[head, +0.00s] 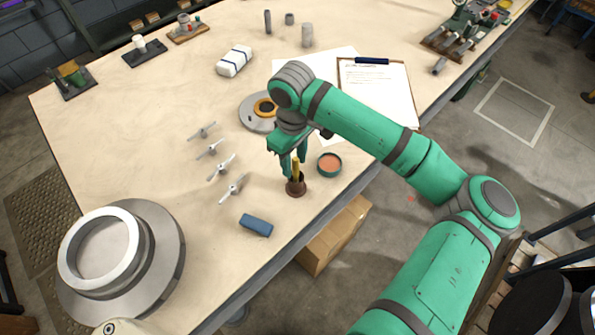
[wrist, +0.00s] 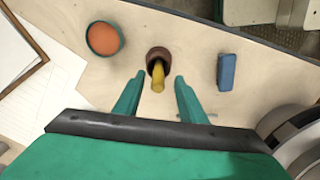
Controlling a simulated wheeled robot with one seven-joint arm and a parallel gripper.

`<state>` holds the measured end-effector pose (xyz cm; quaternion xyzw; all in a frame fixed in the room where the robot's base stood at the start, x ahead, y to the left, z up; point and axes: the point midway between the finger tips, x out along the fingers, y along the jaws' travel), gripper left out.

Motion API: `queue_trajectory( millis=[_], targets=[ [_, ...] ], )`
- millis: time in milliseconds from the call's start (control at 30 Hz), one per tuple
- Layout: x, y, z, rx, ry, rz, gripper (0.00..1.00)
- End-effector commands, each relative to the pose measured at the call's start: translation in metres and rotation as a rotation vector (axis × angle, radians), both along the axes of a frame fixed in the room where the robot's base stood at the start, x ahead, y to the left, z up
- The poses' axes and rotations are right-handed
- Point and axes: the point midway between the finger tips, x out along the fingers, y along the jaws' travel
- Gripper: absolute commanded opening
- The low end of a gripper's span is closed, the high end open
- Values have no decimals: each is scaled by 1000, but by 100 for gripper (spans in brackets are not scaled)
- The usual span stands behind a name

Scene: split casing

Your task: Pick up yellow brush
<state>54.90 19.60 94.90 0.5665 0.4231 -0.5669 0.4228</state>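The yellow brush (head: 295,168) stands upright in a small brown cup (head: 296,188) near the table's front edge. In the wrist view the brush (wrist: 158,77) sticks out of the brown cup (wrist: 159,55), ahead of and between my two fingers. My green gripper (head: 293,170) is above the cup, with its fingers on either side of the brush. In the wrist view my gripper (wrist: 156,82) is open, with visible gaps between the fingers and the brush. The lower part of the brush is hidden inside the cup.
A round green tin with orange contents (head: 329,164) stands close to the right of the cup. A blue block (head: 256,224) lies to its lower left. Several grey winged parts (head: 233,189) lie left. A large metal ring casing (head: 120,255) sits at the lower left.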

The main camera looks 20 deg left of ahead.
Motion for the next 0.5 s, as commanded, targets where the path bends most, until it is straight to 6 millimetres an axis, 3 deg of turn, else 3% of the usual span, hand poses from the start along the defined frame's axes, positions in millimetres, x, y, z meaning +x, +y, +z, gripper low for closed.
queue_trajectory(
  millis=[200,500],
  targets=[
    [0,-4,-29,-2,1,-1,37],
    [1,-4,-35,0,0,-3,37]
  ],
)
